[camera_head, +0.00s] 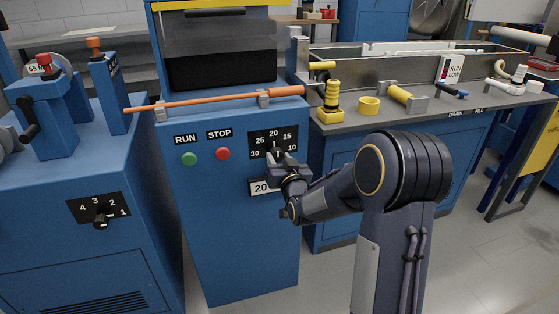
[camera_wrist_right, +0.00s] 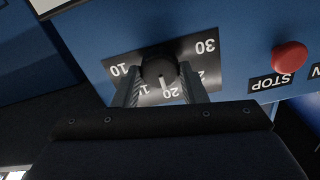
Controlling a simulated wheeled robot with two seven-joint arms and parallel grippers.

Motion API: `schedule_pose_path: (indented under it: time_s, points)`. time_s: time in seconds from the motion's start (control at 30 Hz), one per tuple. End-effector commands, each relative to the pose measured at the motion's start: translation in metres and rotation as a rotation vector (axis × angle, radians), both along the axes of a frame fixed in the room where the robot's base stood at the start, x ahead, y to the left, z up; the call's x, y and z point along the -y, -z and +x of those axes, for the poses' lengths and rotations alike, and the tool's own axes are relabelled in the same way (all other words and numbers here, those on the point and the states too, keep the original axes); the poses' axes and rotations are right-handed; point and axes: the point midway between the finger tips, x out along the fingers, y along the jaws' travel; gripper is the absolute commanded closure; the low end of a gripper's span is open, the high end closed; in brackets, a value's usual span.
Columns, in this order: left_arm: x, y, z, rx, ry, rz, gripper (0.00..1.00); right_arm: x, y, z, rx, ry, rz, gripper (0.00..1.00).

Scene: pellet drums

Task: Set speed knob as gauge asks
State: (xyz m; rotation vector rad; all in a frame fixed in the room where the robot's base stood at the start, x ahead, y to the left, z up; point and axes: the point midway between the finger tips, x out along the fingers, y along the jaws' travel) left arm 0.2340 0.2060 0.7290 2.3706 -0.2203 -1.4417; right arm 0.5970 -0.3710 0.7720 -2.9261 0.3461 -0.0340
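The speed knob (camera_wrist_right: 157,68) is round and black, on a black dial plate (camera_head: 272,142) on the front of the blue cabinet. Its white pointer line is toward the 20 mark in the right wrist view, where the numbers appear upside down. My right gripper (camera_head: 279,158) is at the knob. In the wrist view its two fingers lie close along both sides of the knob, seemingly shut on it. A white plate reading 20 (camera_head: 260,187) is just below the dial, partly hidden by my gripper. My left gripper is out of view.
A green RUN button (camera_head: 189,159) and a red STOP button (camera_head: 222,154) are left of the dial. An orange-handled rod (camera_head: 215,99) lies across brackets above. A 1-to-4 selector (camera_head: 100,220) is on the left machine. A grey bench (camera_head: 385,116) with yellow parts stands right.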

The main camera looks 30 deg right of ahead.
Motion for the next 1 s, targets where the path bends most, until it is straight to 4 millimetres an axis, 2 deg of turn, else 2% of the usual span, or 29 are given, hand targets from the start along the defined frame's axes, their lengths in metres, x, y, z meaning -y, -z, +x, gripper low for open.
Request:
schedule_pose_path:
  time_s: [0.03,0.13,0.47,1.0]
  points:
    - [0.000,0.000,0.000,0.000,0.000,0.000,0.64,0.000,0.000,0.000,0.000,0.000,0.000,0.72]
    - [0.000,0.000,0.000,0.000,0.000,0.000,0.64,0.000,0.000,0.000,0.000,0.000,0.000,0.85]
    - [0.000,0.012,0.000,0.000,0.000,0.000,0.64,0.001,0.003,0.000,0.014,0.001,0.052,0.85]
    - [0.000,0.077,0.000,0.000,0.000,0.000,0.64,0.001,0.006,-0.001,0.112,0.001,0.451,0.85]
